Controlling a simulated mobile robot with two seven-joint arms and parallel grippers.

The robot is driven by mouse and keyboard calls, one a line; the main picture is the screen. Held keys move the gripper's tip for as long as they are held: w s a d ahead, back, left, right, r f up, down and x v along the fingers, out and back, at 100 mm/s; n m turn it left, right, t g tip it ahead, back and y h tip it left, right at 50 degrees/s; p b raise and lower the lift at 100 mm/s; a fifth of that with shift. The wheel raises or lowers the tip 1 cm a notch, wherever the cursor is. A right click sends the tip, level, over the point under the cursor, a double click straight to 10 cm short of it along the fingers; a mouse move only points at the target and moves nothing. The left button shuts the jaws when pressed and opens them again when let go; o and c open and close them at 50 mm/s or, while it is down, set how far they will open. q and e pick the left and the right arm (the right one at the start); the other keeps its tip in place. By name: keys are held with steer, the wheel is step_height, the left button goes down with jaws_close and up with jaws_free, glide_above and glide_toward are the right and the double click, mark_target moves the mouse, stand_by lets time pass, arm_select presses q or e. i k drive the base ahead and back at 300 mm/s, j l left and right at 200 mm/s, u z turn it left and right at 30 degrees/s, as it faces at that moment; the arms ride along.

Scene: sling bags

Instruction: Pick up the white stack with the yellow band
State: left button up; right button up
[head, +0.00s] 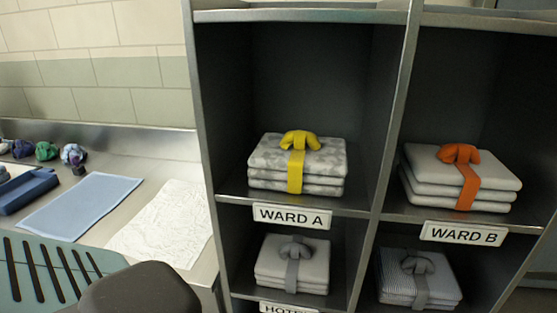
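The stack with the yellow band (322,163) sits in the upper left compartment of the shelf unit, above the WARD A label (293,215). It is several folded layers, white with grey mottling. The yellow band (296,171) runs down its front and ends in a knot on top. Nothing touches the stack from above, and the compartment around it is otherwise empty. Neither of my grippers is in view.
A white stack with an orange band (490,172) sits to the right, above WARD B (463,233). Grey-banded stacks (265,263) (394,272) lie below. Upright dividers (399,100) bound the compartments. A metal counter (140,140) at left holds cloths and a blue tray (28,188).

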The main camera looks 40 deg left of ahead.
mark_target(298, 162)
steer(key=i+l+u, duration=0.15)
steer(key=l+u, duration=1)
steer(key=l, duration=0.25)
steer(key=i, duration=0.05)
